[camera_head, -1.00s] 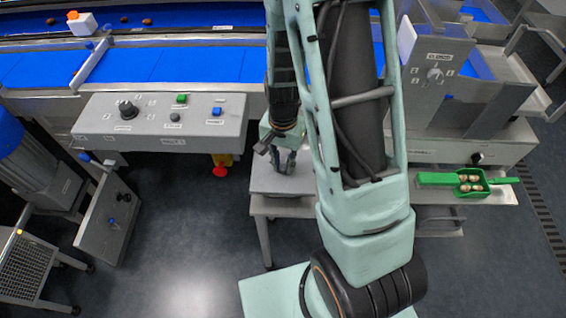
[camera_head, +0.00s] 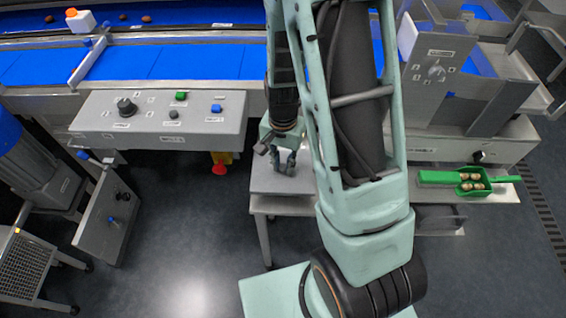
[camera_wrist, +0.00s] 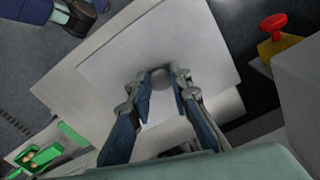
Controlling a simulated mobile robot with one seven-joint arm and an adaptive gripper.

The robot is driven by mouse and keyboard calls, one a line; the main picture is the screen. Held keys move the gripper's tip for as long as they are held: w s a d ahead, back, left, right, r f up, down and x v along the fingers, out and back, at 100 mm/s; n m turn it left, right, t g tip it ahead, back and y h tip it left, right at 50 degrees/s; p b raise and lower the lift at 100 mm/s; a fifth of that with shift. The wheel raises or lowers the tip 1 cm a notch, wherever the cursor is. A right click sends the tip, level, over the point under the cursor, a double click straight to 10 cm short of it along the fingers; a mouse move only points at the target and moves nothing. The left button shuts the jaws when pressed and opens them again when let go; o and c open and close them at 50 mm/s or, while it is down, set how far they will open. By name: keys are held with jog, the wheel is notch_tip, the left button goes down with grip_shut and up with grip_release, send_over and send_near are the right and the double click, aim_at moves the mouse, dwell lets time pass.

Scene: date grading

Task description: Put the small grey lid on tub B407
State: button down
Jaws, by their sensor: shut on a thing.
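My gripper (camera_wrist: 162,92) is shut on a small, rounded grey thing (camera_wrist: 162,78), which shows between the fingertips in the wrist view and looks like the small grey lid. The fingers hide part of it. In the head view my gripper (camera_head: 284,168) is over a small grey table (camera_head: 262,184), and the lid cannot be made out there. Below the fingers in the wrist view is a pale square surface (camera_wrist: 115,62). I cannot tell how high the lid is above it. I cannot make out tub B407 or its label in either view.
A green scoop (camera_head: 437,177) with several round brown things lies on a shelf at right. A control panel (camera_head: 150,122) with a red knob (camera_head: 222,170) below it is at left. Blue conveyor belts (camera_head: 180,64) run behind. Open floor (camera_head: 180,240) lies at front left.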

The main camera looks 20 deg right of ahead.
jog(key=shift+f, duration=0.1)
jog(key=c, duration=1.3)
grip_release()
jog(key=shift+r+p, duration=2.8)
jog(key=shift+r, duration=0.8)
